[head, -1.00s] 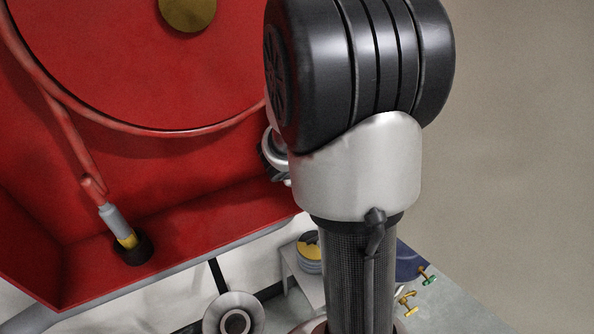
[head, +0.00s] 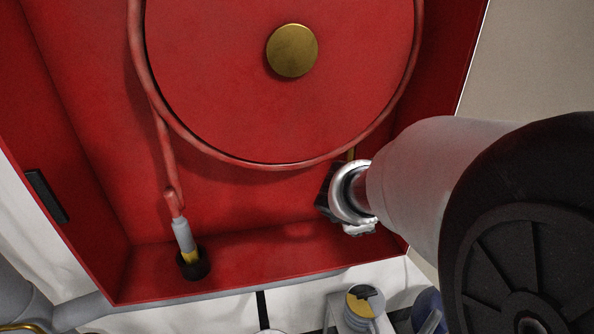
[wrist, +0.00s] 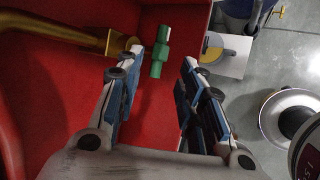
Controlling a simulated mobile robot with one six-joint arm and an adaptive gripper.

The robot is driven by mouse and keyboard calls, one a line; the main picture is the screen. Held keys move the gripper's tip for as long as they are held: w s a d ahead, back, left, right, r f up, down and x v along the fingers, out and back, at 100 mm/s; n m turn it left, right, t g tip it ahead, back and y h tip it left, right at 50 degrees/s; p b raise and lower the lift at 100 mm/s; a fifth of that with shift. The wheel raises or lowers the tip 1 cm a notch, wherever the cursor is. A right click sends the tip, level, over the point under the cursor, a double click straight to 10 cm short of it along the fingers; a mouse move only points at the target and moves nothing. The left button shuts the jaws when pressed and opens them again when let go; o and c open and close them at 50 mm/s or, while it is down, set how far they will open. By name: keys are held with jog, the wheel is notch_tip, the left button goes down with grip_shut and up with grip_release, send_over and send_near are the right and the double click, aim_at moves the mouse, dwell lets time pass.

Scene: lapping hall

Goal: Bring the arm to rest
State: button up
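My gripper (wrist: 156,68) is open in the wrist view, its two blue-padded fingers apart with nothing held between them. A green bar-shaped part (wrist: 160,52) shows beyond the gap between the fingertips, and a brass pipe (wrist: 60,30) ends just left of it. I cannot tell whether a fingertip touches either. In the head view my arm comes in from the right, and the wrist end (head: 352,195) is at the lower right inside the red cabinet (head: 90,130). The fingers are mostly hidden there.
A red hose reel (head: 220,70) with a brass hub fills the cabinet. Its hose ends in a grey and yellow nozzle (head: 184,237) in a black holder at lower left. Below the cabinet stands a pale block (head: 345,312) with a yellow-and-grey round part. Grey floor (wrist: 295,60) shows at right.

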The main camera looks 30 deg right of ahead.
jog(key=shift+s+a+r, duration=0.15)
jog(key=shift+a+r, duration=0.05)
jog(key=s+a+m+y+b, duration=0.2)
jog(key=s+a+m+y, duration=0.1)
jog(key=s+a+m, duration=0.4)
jog(key=s+a+m+y+b, duration=0.2)
jog(key=s+a+m, duration=0.4)
jog(key=a, duration=0.8)
jog(key=shift+s+f+m+y+b, duration=0.4)
jog(key=shift+s+y, duration=0.3)
jog(key=shift+s, duration=0.35)
